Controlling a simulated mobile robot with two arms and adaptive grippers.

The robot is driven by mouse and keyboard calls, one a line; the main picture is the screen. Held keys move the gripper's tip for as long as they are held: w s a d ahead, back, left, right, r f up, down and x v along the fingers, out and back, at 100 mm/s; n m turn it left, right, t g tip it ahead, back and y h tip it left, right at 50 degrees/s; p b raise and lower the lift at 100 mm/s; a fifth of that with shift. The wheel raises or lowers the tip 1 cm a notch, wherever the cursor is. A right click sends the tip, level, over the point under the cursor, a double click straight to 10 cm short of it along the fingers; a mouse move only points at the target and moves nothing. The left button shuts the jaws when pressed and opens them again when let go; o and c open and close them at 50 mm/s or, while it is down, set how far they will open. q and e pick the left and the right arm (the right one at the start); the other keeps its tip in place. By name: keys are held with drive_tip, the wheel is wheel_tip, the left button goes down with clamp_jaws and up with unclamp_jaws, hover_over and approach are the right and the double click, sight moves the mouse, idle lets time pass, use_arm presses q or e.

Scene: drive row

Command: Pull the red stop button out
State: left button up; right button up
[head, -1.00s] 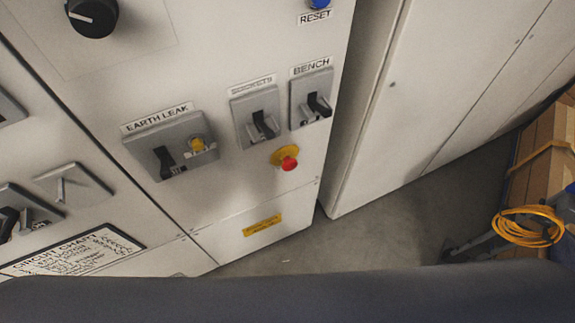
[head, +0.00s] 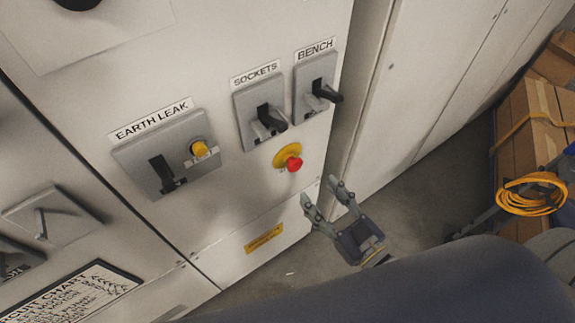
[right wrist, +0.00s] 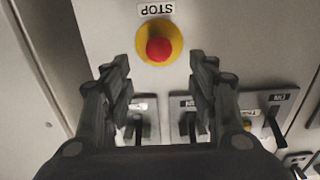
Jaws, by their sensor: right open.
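The red stop button (head: 294,164) sits on a round yellow base (head: 283,155) low on the cabinet front, under the SOCKETS and BENCH switches. My right gripper (head: 326,196) is open and empty, below and to the right of the button, apart from it. In the right wrist view the red button (right wrist: 159,49) shows upside down with a STOP label, beyond the two spread fingertips (right wrist: 160,68) and roughly centred between them. My left gripper is not in view.
The EARTH LEAK switch (head: 166,158) with a yellow knob, the SOCKETS switch (head: 262,116) and the BENCH switch (head: 318,86) stick out nearby. A yellow label (head: 264,238) is below. Boxes (head: 535,130) and a coiled orange cable (head: 530,195) stand at right.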

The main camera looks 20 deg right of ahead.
sight(298, 167)
drive_tip(key=p+x, duration=0.1)
drive_tip(key=x, duration=0.8)
drive_tip(key=shift+w, duration=0.25)
drive_tip(key=shift+w+a, duration=0.2)
drive_tip(key=shift+w, duration=0.35)
